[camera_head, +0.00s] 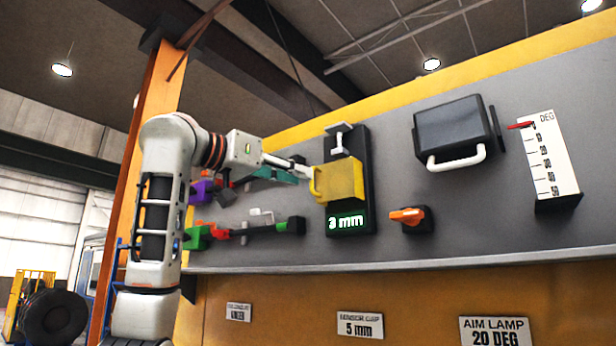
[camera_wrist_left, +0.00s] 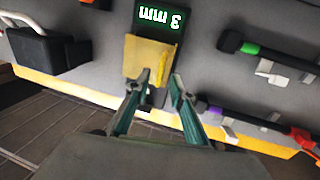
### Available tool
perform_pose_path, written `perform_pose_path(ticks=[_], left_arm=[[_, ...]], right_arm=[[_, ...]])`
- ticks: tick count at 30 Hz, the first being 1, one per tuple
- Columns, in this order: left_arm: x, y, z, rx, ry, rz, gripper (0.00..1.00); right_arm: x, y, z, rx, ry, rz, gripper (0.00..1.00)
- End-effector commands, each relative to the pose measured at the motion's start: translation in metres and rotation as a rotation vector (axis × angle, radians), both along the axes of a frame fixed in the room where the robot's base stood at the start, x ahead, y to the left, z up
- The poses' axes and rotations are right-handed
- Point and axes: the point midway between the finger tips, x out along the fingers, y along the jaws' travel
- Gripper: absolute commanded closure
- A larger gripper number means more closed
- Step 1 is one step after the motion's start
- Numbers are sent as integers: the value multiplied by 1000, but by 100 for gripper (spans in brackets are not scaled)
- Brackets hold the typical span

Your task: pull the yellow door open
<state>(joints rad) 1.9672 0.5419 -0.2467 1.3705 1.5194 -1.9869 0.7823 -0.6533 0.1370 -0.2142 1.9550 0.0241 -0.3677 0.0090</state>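The yellow door (camera_head: 343,180) is a small box-shaped flap on a black upright panel (camera_head: 364,150), with a yellow handle (camera_head: 314,188) at its left edge. A green "3 mm" display (camera_head: 346,222) glows below it. My left gripper (camera_head: 306,172) is at the door's left side, by the handle. In the left wrist view, which is upside down, the yellow door (camera_wrist_left: 148,58) lies just beyond the fingertips of my left gripper (camera_wrist_left: 160,82). The fingers are apart, with the handle edge between or just beyond the tips; contact cannot be told. My right gripper is not in view.
On the grey board (camera_head: 300,250) are a black box with a white handle (camera_head: 450,160), an orange knob (camera_head: 408,215) and a degree scale (camera_head: 545,155) to the right. Coloured slider fixtures (camera_head: 245,228) sit left of the door, close to my arm. Label plates hang below.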

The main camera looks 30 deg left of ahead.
Motion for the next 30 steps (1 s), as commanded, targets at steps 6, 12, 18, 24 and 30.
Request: perform_pose_path(ticks=[6, 12, 18, 24, 30], left_arm=[[26, -7, 1, -1, 1, 0, 77], [33, -9, 0, 0, 1, 0, 77], [33, -9, 0, 0, 1, 1, 80], [33, -9, 0, 0, 1, 1, 100], [34, -10, 0, 1, 1, 4, 100]], right_arm=[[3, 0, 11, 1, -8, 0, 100], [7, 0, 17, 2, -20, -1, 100], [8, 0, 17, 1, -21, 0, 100], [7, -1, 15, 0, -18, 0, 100], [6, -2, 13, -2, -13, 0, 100]])
